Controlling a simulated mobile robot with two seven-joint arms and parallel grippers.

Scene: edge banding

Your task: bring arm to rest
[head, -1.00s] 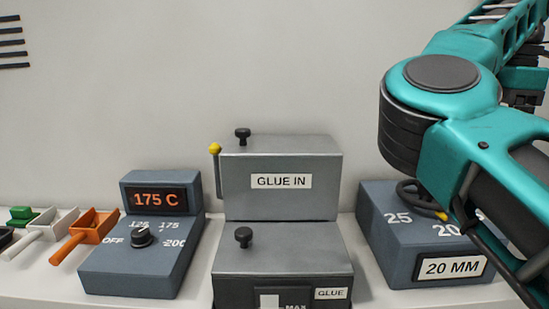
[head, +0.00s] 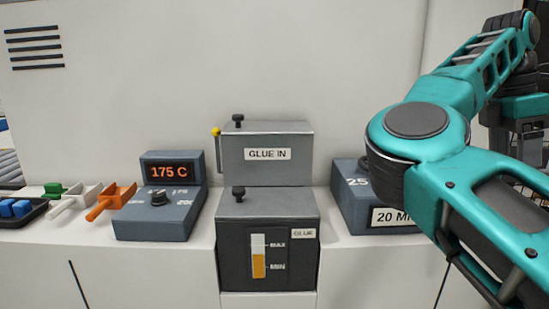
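My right arm, teal and black, comes in from the right edge in the head view and bends at a large dark joint. Its forearm runs down and out of the lower right, so the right gripper is out of frame. My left arm and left gripper do not show. The arm covers part of the thickness box (head: 350,205) with its "20 MM" label.
A grey "GLUE IN" box (head: 290,170) stands above a glue tank (head: 235,265) with a level window. Left are a 175 C temperature box (head: 150,227), an orange scoop (head: 118,195), a white scoop (head: 88,195) and a dark tray (head: 40,209) holding blue pieces.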

